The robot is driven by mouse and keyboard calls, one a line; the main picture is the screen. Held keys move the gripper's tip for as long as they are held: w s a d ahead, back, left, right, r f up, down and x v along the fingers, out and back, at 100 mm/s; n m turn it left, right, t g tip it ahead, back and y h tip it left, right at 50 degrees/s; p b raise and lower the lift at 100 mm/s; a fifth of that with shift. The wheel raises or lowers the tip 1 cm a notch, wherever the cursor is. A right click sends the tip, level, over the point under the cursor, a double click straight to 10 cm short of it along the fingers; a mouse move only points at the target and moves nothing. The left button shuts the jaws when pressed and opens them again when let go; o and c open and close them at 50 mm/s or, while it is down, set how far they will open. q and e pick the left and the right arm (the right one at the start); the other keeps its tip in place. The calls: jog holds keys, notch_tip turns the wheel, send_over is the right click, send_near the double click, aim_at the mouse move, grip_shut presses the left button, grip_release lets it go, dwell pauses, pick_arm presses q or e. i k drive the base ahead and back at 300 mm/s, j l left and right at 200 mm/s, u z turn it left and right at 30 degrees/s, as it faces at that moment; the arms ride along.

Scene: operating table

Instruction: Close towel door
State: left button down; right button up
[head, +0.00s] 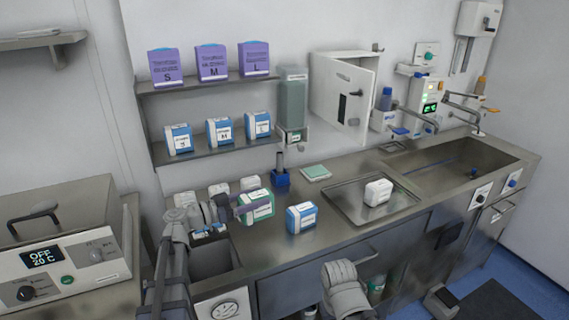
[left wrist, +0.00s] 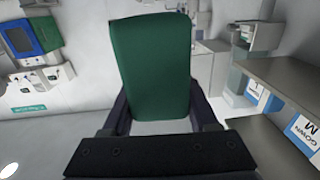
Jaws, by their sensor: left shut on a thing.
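A white wall cabinet (head: 330,56) hangs above the counter, right of the shelves. Its white door (head: 360,118) appears to stand open, swung out from the wall; a dark handle (head: 356,93) shows on it. I cannot tell which door is the towel door by any label. My left gripper (head: 236,206) is over the counter's left part, well apart from the cabinet. It is shut on a green-and-white box (head: 258,207). In the left wrist view the box's green face (left wrist: 150,65) fills the space between the fingers (left wrist: 162,115). My right gripper is not seen; only part of my arm shows at the bottom.
Shelves (head: 205,152) hold purple and blue boxes. On the counter are a blue-and-white box (head: 301,218), a steel tray (head: 400,204) with a white pack (head: 378,192), and a blue holder (head: 281,181). A green dispenser (head: 292,95) hangs beside the cabinet; a sink (head: 470,160) lies right.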

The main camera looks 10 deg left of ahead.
aim_at(350, 114)
jog(key=i+l, duration=0.15)
jog(key=l, duration=0.2)
jog(key=i+l, duration=0.15)
jog(key=l, duration=0.2)
jog(key=i+l, duration=0.15)
jog(key=l, duration=0.2)
jog(key=i+l, duration=0.2)
jog(key=l, duration=0.15)
jog(key=i+l+u, duration=0.1)
jog(key=l, duration=0.25)
jog(key=i+l, duration=0.2)
jog(key=l, duration=0.15)
jog(key=i+l, duration=0.15)
jog(key=l, duration=0.2)
